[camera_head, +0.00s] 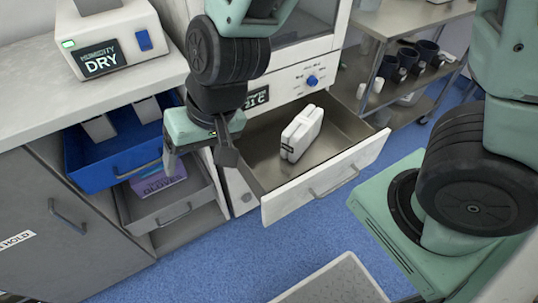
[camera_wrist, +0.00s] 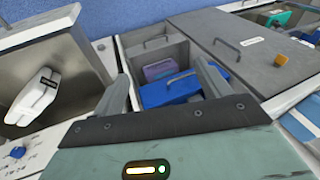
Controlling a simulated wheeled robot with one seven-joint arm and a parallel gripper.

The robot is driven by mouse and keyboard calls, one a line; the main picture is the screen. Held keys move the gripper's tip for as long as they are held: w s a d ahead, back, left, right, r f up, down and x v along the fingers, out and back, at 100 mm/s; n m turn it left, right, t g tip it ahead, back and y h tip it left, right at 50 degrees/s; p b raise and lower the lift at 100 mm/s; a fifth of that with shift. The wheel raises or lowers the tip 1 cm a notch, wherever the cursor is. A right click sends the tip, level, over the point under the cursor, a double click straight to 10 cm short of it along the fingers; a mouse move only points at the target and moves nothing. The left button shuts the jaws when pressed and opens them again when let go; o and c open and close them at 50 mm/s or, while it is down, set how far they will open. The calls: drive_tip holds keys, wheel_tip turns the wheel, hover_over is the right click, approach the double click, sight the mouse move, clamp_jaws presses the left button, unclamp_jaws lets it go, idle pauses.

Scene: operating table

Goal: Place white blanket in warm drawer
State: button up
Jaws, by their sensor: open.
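The white blanket (camera_head: 302,133), a folded bundle with a dark band, lies in the open metal warm drawer (camera_head: 325,183) under the cabinet marked with °C. It rests on the drawer floor, apart from the front panel. In the wrist view the blanket (camera_wrist: 36,95) is at the left, inside the same drawer (camera_wrist: 75,42). My gripper (camera_head: 198,157) is open and empty, to the left of the blanket, near the drawer's left side. In the wrist view its fingers (camera_wrist: 166,80) stand apart with the blue drawer beyond them; nothing is between them.
A blue drawer (camera_head: 88,158) with white items stands open at the left. Below it a grey drawer (camera_head: 160,217) holds a purple glove box (camera_head: 158,183). A humidity device (camera_head: 112,38) stands on the counter. A shelf with dark cups (camera_head: 405,60) is at the right.

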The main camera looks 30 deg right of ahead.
drive_tip(key=s+d+r+n+g+h, duration=0.2)
drive_tip(key=s+d+r+n, duration=0.3)
drive_tip(key=s+d, duration=0.3)
drive_tip(key=s+n+h, duration=0.1)
drive_tip(key=s, duration=0.1)
drive_tip(key=shift+s+r+n, duration=0.15)
drive_tip(key=shift+s+n, duration=0.15)
drive_tip(key=shift+d, duration=0.1)
wheel_tip(320, 180, up, 11)
drive_tip(key=p, duration=1.1)
